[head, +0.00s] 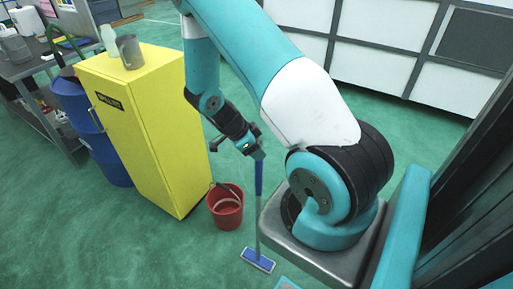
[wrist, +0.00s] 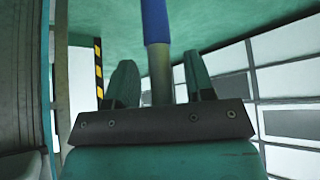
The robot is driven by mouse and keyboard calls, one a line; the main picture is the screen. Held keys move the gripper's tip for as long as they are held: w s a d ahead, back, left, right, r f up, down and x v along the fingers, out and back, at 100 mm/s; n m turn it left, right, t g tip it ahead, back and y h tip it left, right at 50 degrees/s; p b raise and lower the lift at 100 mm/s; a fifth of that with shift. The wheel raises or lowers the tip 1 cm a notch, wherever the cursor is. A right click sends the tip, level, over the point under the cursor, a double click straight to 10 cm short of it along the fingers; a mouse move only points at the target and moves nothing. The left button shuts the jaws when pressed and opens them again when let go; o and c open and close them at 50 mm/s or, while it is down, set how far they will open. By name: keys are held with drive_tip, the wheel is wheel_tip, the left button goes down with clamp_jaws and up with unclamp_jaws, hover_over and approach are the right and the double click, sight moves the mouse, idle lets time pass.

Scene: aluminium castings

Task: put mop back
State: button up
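The mop stands nearly upright in the head view, with a blue upper handle (head: 259,178), a grey pole (head: 257,222) and a flat blue head (head: 258,261) on the green floor. My gripper (head: 258,154) is at the top end of the handle. In the wrist view, my gripper (wrist: 160,62) has its two fingers apart, with the mop's grey pole section (wrist: 160,82) and blue section (wrist: 154,22) between them. A gap shows on each side of the pole, so I see no finger closed on it. The fingertips are too small to judge in the head view.
A red bucket (head: 226,208) stands just left of the mop. A tall yellow cabinet (head: 150,130) with a grey jug (head: 130,51) on top and a blue drum (head: 85,128) are further left. White panels (head: 375,65) line the back. Green floor is clear in front.

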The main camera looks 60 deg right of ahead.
drive_tip(key=shift+r, duration=0.1)
drive_tip(key=w+a+r+n+t+y+b, duration=0.1)
drive_tip(key=w+a+r+n, duration=0.15)
drive_tip(key=a+r, duration=0.4)
drive_tip(key=w+a+r+n+t+y+b, duration=0.1)
drive_tip(key=w+a+r+n, duration=0.1)
drive_tip(key=a+r+n, duration=0.4)
drive_tip(key=s+a+r+n+y, duration=0.2)
drive_tip(key=s+a+r+n, duration=0.2)
drive_tip(key=a+n, duration=0.3)
drive_tip(key=s+a+r+n+t+y, duration=0.1)
drive_tip(key=s+a+r+n+y, duration=0.1)
drive_tip(key=s+a+r+n, duration=0.3)
drive_tip(key=s+a+r+n+t+y, duration=0.1)
drive_tip(key=s+a+r+n+y, duration=0.2)
drive_tip(key=a+n, duration=0.7)
drive_tip(key=s+r+n, duration=0.1)
drive_tip(key=s+n, duration=0.1)
drive_tip(key=n, duration=0.1)
drive_tip(key=shift+s+r, duration=0.2)
drive_tip(key=shift+s, duration=0.2)
